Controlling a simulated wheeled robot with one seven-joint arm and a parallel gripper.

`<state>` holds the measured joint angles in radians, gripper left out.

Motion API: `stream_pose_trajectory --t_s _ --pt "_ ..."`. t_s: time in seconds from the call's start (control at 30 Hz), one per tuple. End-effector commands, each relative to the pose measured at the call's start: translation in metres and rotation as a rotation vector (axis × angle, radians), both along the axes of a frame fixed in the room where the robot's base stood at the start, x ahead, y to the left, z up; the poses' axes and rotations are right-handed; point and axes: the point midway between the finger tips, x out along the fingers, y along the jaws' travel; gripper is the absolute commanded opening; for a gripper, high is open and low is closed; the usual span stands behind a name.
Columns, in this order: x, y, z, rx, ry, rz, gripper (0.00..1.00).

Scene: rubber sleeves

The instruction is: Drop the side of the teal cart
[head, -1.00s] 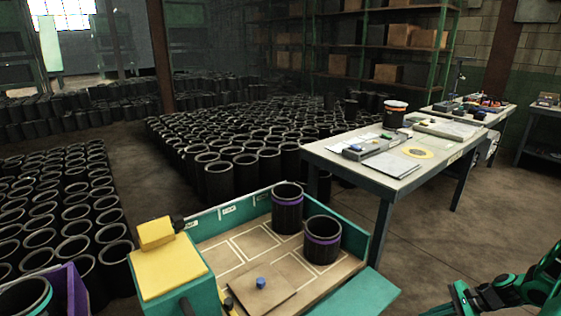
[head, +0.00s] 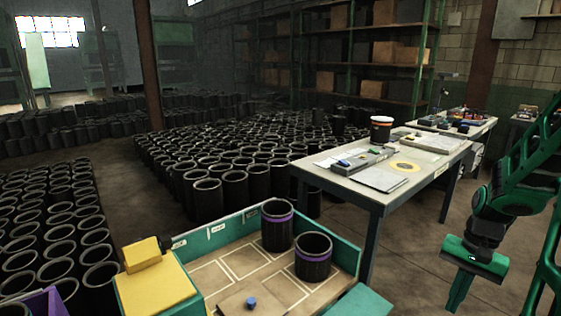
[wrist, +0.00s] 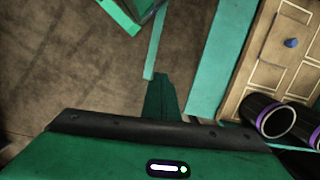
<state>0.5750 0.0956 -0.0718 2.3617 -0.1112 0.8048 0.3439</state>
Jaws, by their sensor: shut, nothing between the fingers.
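The teal cart (head: 210,238) stands at the bottom middle of the head view, with a tan bed marked in white outlines. Its back and right end walls stand up. The near right side panel (head: 360,303) sits low and outward, leaving the bed's edge open; it shows as a teal strip in the wrist view (wrist: 208,70). Two black sleeves with purple bands (head: 277,228) (head: 313,262) stand in the back right corner. My gripper (head: 458,292) is shut and empty, pointing down right of the cart, apart from it. In the wrist view its finger (wrist: 160,97) points toward the floor beside the panel.
A yellow-topped teal box (head: 155,290) is at the cart's left. A brown board with a blue knob (head: 251,302) lies on the bed. A grey worktable (head: 375,200) stands behind. Many black sleeves (head: 220,165) cover the floor at left. Floor right of the cart is clear.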

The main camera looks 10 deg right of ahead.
Motion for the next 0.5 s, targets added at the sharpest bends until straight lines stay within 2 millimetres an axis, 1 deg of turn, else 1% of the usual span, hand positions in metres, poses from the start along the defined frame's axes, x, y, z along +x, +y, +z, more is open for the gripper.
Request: stream_pose_trajectory --t_s 0.03,0.2,0.4,0.5 --pt "-0.007 0.007 0.014 -0.02 -0.01 0.032 0.0" --pt "-0.037 0.025 0.048 -0.067 -0.024 0.128 0.0" --pt "-0.076 0.047 0.078 -0.1 -0.05 0.234 0.0" --pt "-0.095 0.056 0.087 -0.107 -0.064 0.281 0.0"
